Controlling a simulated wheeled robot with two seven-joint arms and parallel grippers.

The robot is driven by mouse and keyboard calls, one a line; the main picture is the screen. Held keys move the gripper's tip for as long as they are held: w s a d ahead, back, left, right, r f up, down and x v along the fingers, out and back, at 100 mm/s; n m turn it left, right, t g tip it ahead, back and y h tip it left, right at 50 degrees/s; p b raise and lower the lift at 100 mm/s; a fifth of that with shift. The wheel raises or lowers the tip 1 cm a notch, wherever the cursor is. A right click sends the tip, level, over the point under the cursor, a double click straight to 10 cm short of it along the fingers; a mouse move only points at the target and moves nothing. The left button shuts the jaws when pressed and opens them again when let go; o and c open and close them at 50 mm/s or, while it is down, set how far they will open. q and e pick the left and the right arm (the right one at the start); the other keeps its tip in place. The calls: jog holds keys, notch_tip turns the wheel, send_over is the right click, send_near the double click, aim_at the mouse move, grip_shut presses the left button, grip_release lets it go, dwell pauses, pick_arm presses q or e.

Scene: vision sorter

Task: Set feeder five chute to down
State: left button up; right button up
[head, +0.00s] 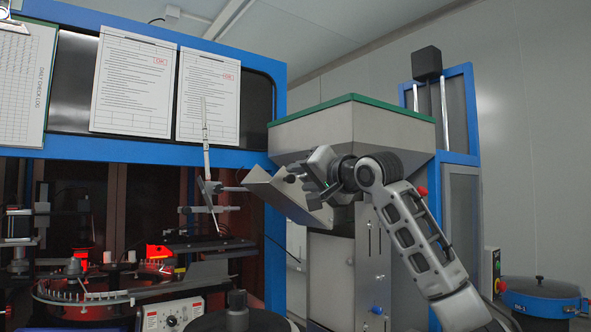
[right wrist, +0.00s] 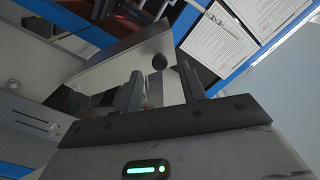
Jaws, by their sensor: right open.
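In the right wrist view, the chute's pale plate (right wrist: 112,68) lies beyond my open fingers (right wrist: 160,78). A dark round knob (right wrist: 159,61) shows between the fingertips, with nothing visibly gripped. Whether the fingers touch the knob or chute cannot be told. My left gripper is not in view.
A blue-framed machine (head: 170,150) with papers (head: 133,86) on its front stands at the left. A thin metal bracket (head: 206,150) stands left of the chute. A blue round drum (head: 541,296) is at the lower right.

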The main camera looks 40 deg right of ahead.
aim_at(293, 178)
jog(key=shift+w+d+r+p, duration=0.15)
jog(key=shift+w+p, duration=0.15)
jog(key=shift+w, duration=1.3)
